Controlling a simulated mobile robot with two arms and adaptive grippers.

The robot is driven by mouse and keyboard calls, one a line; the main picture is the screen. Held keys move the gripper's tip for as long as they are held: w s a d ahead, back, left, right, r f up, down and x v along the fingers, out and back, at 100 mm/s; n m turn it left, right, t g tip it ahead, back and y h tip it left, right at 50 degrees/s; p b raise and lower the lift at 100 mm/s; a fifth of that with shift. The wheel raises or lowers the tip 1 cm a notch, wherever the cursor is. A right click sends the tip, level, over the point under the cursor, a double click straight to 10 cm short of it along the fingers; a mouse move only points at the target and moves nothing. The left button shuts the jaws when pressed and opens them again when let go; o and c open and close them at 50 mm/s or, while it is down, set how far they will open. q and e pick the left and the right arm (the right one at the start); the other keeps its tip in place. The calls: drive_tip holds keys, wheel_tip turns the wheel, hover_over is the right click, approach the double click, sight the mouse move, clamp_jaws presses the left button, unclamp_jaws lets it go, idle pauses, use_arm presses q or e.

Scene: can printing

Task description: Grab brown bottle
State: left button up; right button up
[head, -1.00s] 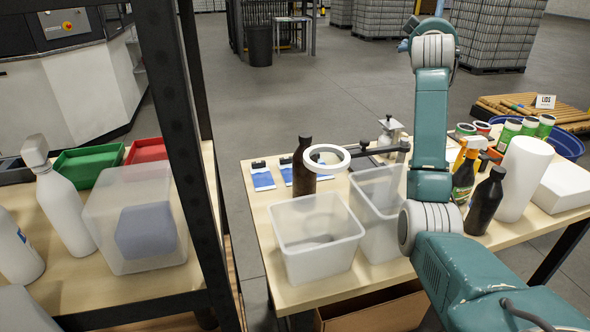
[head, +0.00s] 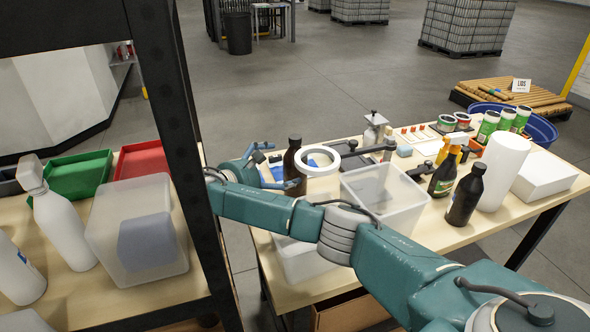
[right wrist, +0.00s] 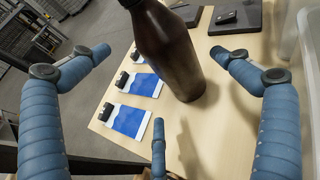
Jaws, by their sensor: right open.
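The brown bottle (head: 294,168) stands upright near the left end of the wooden table, beside a white ring. In the right wrist view the brown bottle (right wrist: 172,55) rises between the spread fingers, a little beyond them, with its top cut off by the frame. My right gripper (head: 270,165) is at the left of the bottle, open and empty. In the right wrist view the right gripper (right wrist: 160,68) has its blue fingers on both sides of the bottle and a lower finger in front, with no clear contact. My left gripper is not in view.
Blue-and-white cards (right wrist: 130,118) lie by the bottle. A clear bin (head: 385,200) and a ring stand (head: 318,160) are close to its right. A dark bottle (head: 465,195) and a white cylinder (head: 503,170) stand further right. A black shelf post (head: 170,110) is at left.

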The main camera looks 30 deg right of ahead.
sight(285, 173)
drive_tip(key=x, duration=0.2)
drive_tip(key=p+x, duration=0.1)
drive_tip(key=x, duration=0.1)
drive_tip(key=s+x, duration=0.1)
drive_tip(key=x, duration=0.1)
drive_tip(key=shift+w+d+f+p, duration=0.15)
drive_tip(key=shift+d+f+p, duration=0.15)
drive_tip(key=shift+f, duration=0.1)
drive_tip(key=shift+w+d+f, duration=0.2)
drive_tip(key=shift+d+f, duration=0.05)
drive_tip(key=c, duration=1.7)
drive_tip(key=shift+r, duration=0.1)
drive_tip(key=shift+c, duration=1)
drive_tip(key=shift+w+r, duration=0.1)
